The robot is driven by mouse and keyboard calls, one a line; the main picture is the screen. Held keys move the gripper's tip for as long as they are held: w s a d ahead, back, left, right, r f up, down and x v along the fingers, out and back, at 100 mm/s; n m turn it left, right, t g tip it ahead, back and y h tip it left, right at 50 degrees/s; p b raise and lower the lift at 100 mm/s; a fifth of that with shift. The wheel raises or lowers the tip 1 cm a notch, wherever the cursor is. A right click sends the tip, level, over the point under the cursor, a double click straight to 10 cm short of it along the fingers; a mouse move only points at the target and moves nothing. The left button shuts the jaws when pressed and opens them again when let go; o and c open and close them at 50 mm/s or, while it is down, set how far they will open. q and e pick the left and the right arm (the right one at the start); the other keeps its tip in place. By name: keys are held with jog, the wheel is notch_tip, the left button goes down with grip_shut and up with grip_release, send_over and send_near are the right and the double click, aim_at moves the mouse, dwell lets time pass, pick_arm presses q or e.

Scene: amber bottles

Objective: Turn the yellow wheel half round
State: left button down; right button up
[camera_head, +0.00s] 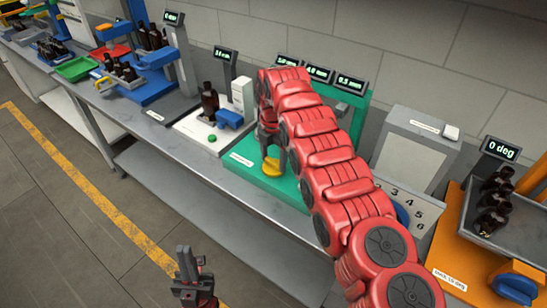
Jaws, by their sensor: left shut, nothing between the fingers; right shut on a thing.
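The yellow wheel (272,169) is on the green station (303,187) at the middle of the bench. My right gripper (272,154) reaches down from above and is shut on the yellow wheel. The red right arm covers much of the green station behind and right of the wheel. My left gripper (185,260) is shut and empty at the bottom of the view, in front of the bench and over the floor, well apart from the wheel.
Left of the green station stands a white station with a dark bottle (210,99) and a blue part (230,119). To the right are a grey numbered unit (403,158) and an orange station (456,262) with several bottles. The floor in front is clear.

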aim_at(273, 161)
jog(key=shift+n, duration=0.6)
jog(key=o, duration=1.3)
jog(key=shift+r, duration=0.45)
notch_tip(273, 161, up, 3)
jog(key=shift+f, duration=0.2)
notch_tip(273, 161, up, 14)
jog(key=p, duration=1.4)
jog(key=shift+p, duration=0.3)
